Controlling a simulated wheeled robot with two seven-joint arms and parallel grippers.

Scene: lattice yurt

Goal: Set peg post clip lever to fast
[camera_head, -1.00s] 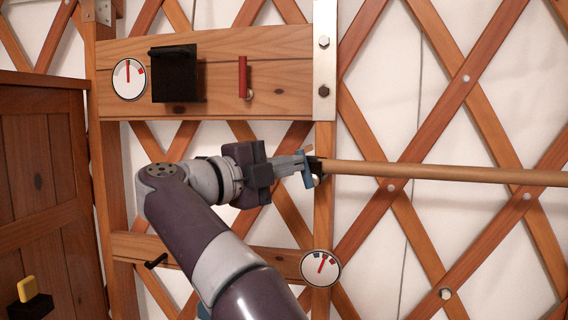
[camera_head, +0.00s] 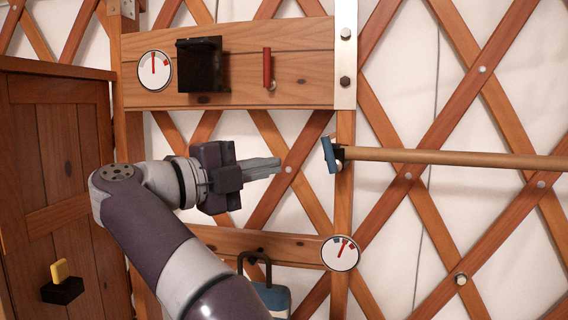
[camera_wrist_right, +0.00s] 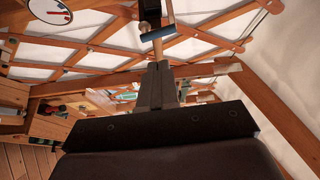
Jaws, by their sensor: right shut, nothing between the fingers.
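A small blue lever (camera_head: 329,155) sits on a dark clip at the wooden post, at the left end of a long wooden pole. It stands nearly upright, its top tilted slightly left. It also shows in the right wrist view (camera_wrist_right: 158,33), beyond the fingertips. My right gripper (camera_head: 279,165) is shut and empty, left of the lever with a clear gap. Its fingers also show in the wrist view (camera_wrist_right: 157,68). A round dial (camera_head: 340,253) with a red pointer and blue and red marks is lower on the post. My left gripper is not in view.
An upper board carries another dial (camera_head: 154,70), a black box-like holder (camera_head: 202,65) and a red lever (camera_head: 267,68). A wooden cabinet (camera_head: 62,150) stands left. A blue-and-white object with a dark handle (camera_head: 272,297) is partly hidden below my arm. The lattice wall lies behind.

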